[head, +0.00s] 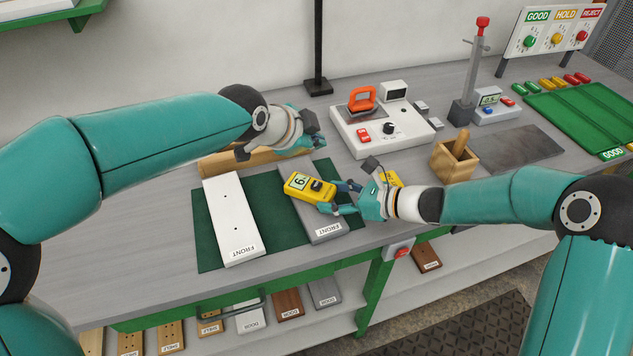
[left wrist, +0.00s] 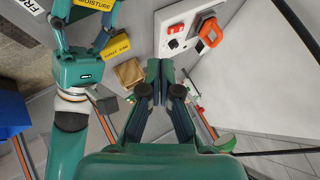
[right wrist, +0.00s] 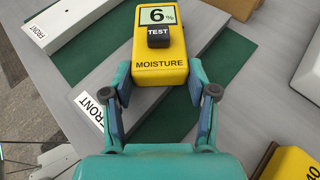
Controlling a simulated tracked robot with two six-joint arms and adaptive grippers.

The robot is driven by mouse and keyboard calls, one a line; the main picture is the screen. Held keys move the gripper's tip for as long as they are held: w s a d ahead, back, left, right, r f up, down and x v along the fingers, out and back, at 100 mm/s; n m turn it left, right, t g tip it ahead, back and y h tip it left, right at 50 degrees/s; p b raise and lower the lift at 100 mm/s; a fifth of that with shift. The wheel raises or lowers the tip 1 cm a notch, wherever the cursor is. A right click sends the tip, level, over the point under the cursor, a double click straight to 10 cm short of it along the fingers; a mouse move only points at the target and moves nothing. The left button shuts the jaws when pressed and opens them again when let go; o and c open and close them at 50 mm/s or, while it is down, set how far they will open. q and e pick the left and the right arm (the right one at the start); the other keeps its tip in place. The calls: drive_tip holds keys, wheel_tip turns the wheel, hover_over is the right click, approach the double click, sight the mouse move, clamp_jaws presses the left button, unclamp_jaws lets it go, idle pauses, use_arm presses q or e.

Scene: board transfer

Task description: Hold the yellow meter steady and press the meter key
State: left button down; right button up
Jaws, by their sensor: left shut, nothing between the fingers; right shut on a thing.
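The yellow moisture meter (head: 311,191) is over the grey board (head: 325,232), held by my right gripper (head: 347,197). In the right wrist view, the meter (right wrist: 160,50) has its lower end between the two fingers. Its display reads 6 %, and the black TEST key (right wrist: 159,37) faces up, uncovered. I cannot tell whether the meter touches the board. In the left wrist view, my left gripper (left wrist: 160,72) is shut and empty. In the head view it is behind the meter, apart from it; its fingertips are hard to make out there.
A white board (head: 233,215) lies beside the grey one on a green mat (head: 268,208). A wooden piece (head: 222,163) lies behind the mat. A white device with an orange handle (head: 361,99), a wooden box (head: 453,163) and a yellow block (left wrist: 116,46) stand nearby.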

sight(315, 185)
use_arm(q)
drive_tip(key=shift+f, duration=0.15)
drive_tip(key=shift+f, duration=4.25)
drive_tip(key=shift+f, duration=0.1)
drive_tip(key=shift+f, duration=0.3)
drive_tip(key=shift+f, duration=0.45)
drive_tip(key=shift+r, duration=0.9)
drive_tip(key=shift+r, duration=2.55)
